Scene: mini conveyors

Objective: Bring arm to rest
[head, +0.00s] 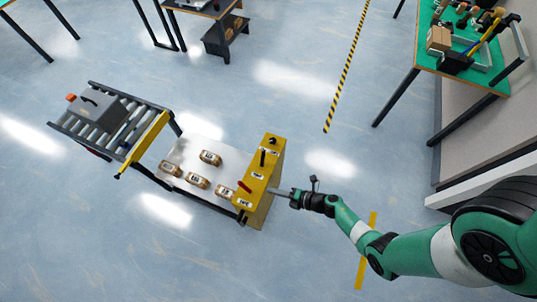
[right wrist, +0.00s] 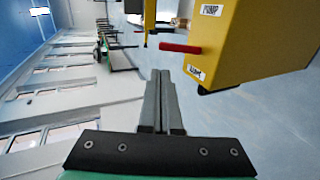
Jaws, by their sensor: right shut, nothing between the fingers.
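My right arm (head: 400,254), green and white, reaches in from the lower right in the head view. Its right gripper (head: 272,190) is shut and empty, its tips close to the right side of the yellow control box (head: 262,205). In the right wrist view the shut fingers (right wrist: 158,75) point toward the box's (right wrist: 265,45) left edge. A red lever (right wrist: 180,48) sticks out from the box just beyond the fingertips; I cannot tell whether they touch. The red lever also shows in the head view (head: 244,187). My left gripper is not in view.
A white table (head: 207,145) left of the box carries several brown labelled parcels (head: 210,157). A green-topped workbench (head: 425,45) with tools stands at upper right. The floor between is open.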

